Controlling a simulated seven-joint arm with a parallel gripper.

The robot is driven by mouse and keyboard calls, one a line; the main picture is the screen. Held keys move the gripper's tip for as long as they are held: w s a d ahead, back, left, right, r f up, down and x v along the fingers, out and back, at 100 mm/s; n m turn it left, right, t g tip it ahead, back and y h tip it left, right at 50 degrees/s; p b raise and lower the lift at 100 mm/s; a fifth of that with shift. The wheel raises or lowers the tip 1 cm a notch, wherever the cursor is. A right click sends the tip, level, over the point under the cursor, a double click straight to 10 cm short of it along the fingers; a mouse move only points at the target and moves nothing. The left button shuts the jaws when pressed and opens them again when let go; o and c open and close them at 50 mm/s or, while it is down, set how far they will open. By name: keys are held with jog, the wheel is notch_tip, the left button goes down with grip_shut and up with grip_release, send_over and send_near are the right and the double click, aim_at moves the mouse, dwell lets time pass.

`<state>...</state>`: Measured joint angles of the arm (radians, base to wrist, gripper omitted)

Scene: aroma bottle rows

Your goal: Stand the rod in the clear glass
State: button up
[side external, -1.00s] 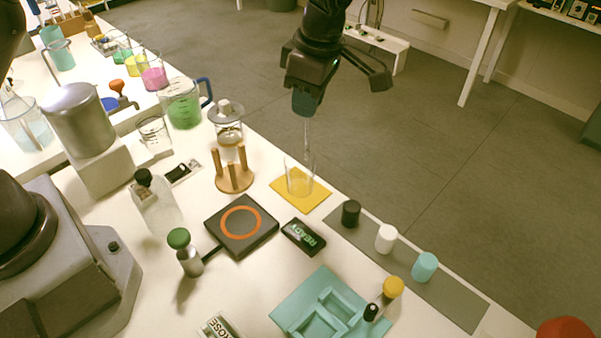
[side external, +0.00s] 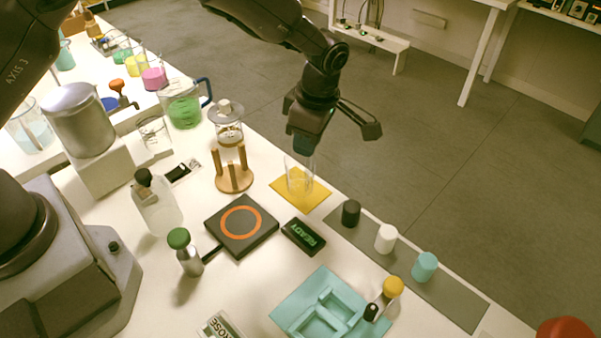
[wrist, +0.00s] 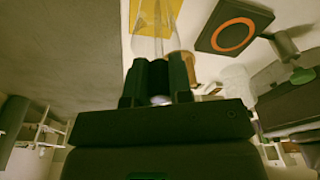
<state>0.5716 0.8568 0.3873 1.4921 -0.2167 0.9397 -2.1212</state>
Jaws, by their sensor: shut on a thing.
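The clear glass (side external: 299,178) stands upright on a yellow mat (side external: 317,198) near the table's far edge. My gripper (side external: 303,150) is right above the glass, pointing down, with its fingers close to the rim. It is shut on the rod, a thin clear stick that barely shows now. The rod's lower part seems to be inside the glass, but I cannot tell whether it touches the bottom. In the wrist view my two dark fingers (wrist: 160,76) are close together, with the glass (wrist: 156,22) just beyond them.
A wooden stand (side external: 234,178) and a lidded jar (side external: 228,125) are left of the glass. A black plate with an orange ring (side external: 262,238) and a READY display (side external: 303,237) lie in front. Black (side external: 351,213), white (side external: 386,239) and teal (side external: 424,267) caps stand to the right.

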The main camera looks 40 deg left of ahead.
jog(key=o, duration=0.9)
jog(key=r, duration=0.4)
jog(key=d+r, duration=0.1)
jog(key=r, duration=0.8)
jog(key=shift+w+d, duration=0.35)
jog(key=shift+d, duration=0.05)
jog(key=shift+f, duration=0.1)
